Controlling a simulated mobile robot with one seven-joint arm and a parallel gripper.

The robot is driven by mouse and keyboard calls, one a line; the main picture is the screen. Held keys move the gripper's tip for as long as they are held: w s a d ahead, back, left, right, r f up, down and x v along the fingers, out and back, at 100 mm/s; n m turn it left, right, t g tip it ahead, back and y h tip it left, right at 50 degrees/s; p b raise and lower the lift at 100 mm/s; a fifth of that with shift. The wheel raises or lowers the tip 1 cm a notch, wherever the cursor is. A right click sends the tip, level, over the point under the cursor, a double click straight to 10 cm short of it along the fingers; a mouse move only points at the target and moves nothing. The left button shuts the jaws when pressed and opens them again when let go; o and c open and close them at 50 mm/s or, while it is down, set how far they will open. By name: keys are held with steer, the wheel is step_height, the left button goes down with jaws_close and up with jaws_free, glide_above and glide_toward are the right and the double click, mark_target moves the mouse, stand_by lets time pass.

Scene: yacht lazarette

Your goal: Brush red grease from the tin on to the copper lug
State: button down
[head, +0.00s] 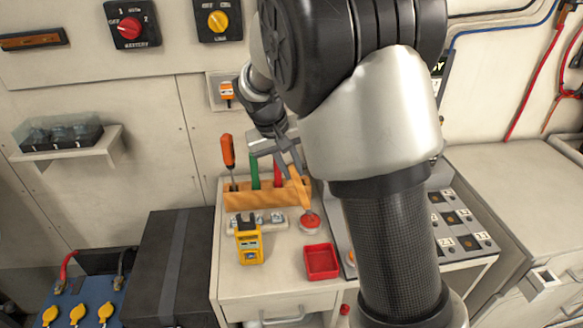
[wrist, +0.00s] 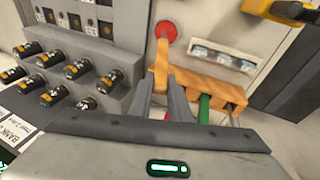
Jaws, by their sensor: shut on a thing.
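My gripper (head: 285,165) is shut on a wooden-coloured brush (head: 301,194), which slants down towards the bench. The brush (wrist: 160,62) shows between the fingers (wrist: 166,85) in the wrist view. The round red tin (head: 309,222) stands on the bench just below the brush's lower end; it also shows in the wrist view (wrist: 167,36). The brush end lies at or over the tin's near rim; I cannot tell whether it touches the grease. A pale strip (head: 270,218) with metal fittings lies left of the tin; I cannot make out a copper lug on it.
A wooden rack (head: 245,200) with an orange-handled screwdriver (head: 228,150) and green and red handles stands behind the tin. A yellow meter (head: 249,246) and a red tray (head: 321,262) are in front. A switch panel (head: 458,222) stands at the right.

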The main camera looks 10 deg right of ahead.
steer(key=shift+r+p, duration=2.2)
steer(key=shift+r, duration=1.2)
steer(key=shift+f, duration=0.1)
